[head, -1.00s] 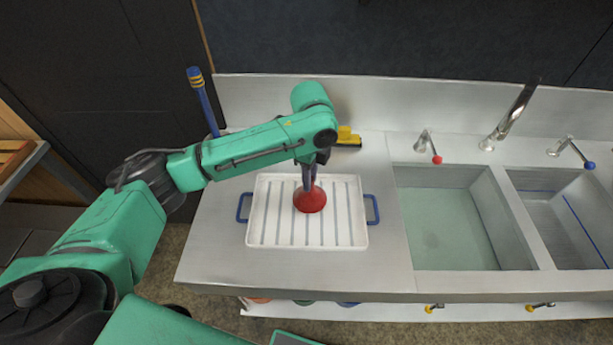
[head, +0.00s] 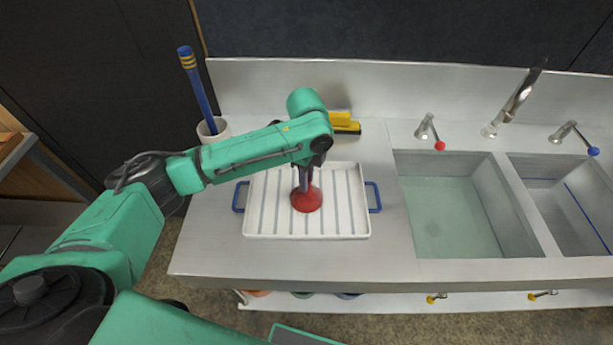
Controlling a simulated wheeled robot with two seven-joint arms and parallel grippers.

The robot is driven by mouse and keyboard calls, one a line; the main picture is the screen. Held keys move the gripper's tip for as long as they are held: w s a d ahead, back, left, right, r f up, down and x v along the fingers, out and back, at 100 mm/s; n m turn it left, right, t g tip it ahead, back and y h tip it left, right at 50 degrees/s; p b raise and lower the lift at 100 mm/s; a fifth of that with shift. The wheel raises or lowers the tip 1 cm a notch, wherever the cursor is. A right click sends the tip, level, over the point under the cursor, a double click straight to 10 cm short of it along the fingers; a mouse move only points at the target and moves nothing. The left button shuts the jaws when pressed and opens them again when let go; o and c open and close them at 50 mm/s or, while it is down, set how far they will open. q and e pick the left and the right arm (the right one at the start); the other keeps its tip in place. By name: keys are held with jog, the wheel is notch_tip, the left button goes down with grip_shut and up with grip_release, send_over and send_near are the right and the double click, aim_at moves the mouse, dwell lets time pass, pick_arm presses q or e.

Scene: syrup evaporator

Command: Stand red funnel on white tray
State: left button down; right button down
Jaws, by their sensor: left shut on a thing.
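The red funnel (head: 306,201) is over the middle of the white tray (head: 258,226), wide mouth down. It looks upright and appears to be at the tray's ribbed surface, but I cannot tell whether it touches. My left gripper (head: 304,184) comes down from above and is shut on the funnel's narrow upper part, which the gripper partly hides. The tray lies on the metal counter and has blue handles at its left and right. My right gripper is not in view.
A white cup (head: 212,130) with a blue stick (head: 199,92) stands at the back left. A yellow and black block (head: 345,122) lies behind the tray. Two sink basins (head: 447,215) with taps are to the right. The counter in front of the tray is clear.

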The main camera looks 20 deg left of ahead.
pick_arm(q)
jog(key=shift+f, duration=0.15)
jog(key=shift+c, duration=0.6)
grip_release()
jog(key=shift+r+p, duration=0.3)
jog(key=shift+p, duration=0.25)
notch_tip(320, 180, up, 6)
jog(key=p, duration=0.6)
jog(key=shift+f, duration=0.1)
notch_tip(320, 180, up, 7)
jog(key=p, duration=0.1)
jog(key=shift+f, duration=0.2)
